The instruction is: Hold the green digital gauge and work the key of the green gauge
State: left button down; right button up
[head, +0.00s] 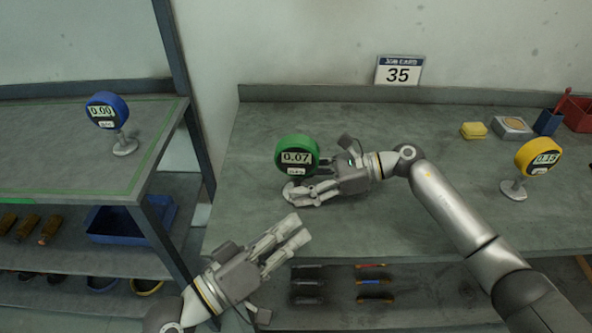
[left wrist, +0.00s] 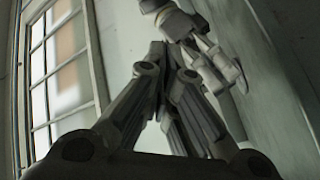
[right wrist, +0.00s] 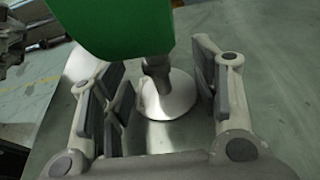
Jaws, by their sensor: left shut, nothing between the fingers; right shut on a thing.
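The green digital gauge (head: 296,147) stands upright on the right-hand bench and reads 0.07. A small pale label or key shows below its reading; I cannot tell which. My right gripper (head: 302,190) is shut on the gauge's stem, below the green head. In the right wrist view the fingers (right wrist: 162,80) sit on either side of the stem (right wrist: 157,72), above the round base (right wrist: 170,97); the green head (right wrist: 115,25) fills the top. My left gripper (head: 300,229) is shut and empty, in front of the bench edge and apart from the gauge. Its closed fingers show in the left wrist view (left wrist: 166,60).
A blue gauge (head: 107,111) reading 0.00 stands on the left bench. A yellow gauge (head: 539,157) stands at the right. A yellow block (head: 473,130), a tin (head: 513,127) and a job card 35 (head: 399,71) are at the back. Bench surface left of the green gauge is clear.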

pick_arm(q)
jog(key=shift+w, duration=0.1)
jog(key=shift+w+d, duration=0.15)
jog(key=shift+w, duration=2)
jog(key=shift+w+d, duration=0.15)
jog(key=shift+w, duration=2)
jog(key=shift+w, duration=0.1)
jog(key=shift+w, duration=0.35)
jog(key=shift+w, duration=0.35)
jog(key=shift+s, duration=0.8)
jog(key=shift+s+a, duration=0.2)
jog(key=shift+s, duration=2.3)
